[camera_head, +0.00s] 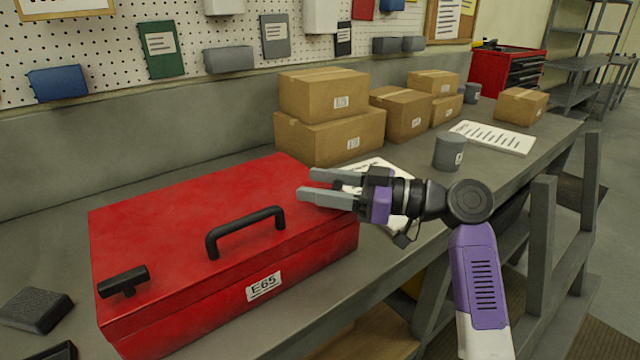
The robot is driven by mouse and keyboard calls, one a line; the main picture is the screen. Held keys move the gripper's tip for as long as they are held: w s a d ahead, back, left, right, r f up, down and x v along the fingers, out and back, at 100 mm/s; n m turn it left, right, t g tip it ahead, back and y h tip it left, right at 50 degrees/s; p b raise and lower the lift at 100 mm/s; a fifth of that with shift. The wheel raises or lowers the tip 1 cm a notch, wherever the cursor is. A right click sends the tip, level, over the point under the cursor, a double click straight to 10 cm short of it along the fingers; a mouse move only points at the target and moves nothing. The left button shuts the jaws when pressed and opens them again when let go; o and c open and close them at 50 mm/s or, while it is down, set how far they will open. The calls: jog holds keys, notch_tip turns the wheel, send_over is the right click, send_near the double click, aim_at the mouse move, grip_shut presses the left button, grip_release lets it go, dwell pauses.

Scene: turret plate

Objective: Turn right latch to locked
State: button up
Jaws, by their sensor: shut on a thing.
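The red toolbox (190,225) lies closed on the workbench, with an "E65" label on its front. A black T-shaped left latch (123,281) sits near its left front corner, and a black handle (246,232) is in the middle. My gripper (308,186) reaches in from the right over the toolbox's right end, with two grey fingers lying nearly level. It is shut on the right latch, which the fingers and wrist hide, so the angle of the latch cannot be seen.
Cardboard boxes (330,138) stand behind the toolbox. Paper sheets (494,137) and a grey canister (449,152) lie to the right on the workbench (225,165). A dark block (36,309) is at the left front. A pegboard wall with bins rises behind.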

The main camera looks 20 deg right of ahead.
jog(key=shift+a, duration=0.1)
jog(key=m+t+h, duration=0.2)
jog(key=t+h, duration=0.1)
jog(key=m+t+h+p, duration=0.1)
jog(key=m, duration=0.1)
jog(key=shift+w+d+r, duration=0.1)
jog(key=shift+w+d, duration=0.1)
jog(key=shift+d, duration=0.05)
jog(key=m+t+h+p, duration=0.1)
jog(key=h, duration=0.1)
jog(key=m+t+h+p, duration=0.1)
jog(key=h, duration=0.1)
jog(key=shift+w+d+m, duration=0.2)
jog(key=shift+d+m, duration=0.1)
jog(key=shift+d+m+t+h+p, duration=0.15)
jog(key=shift+m+t+h+p, duration=0.25)
jog(key=shift+h+p, duration=0.15)
jog(key=shift+h, duration=0.25)
jog(key=o, duration=1.4)
jog(key=shift+w, duration=0.1)
jog(key=shift+d, duration=0.1)
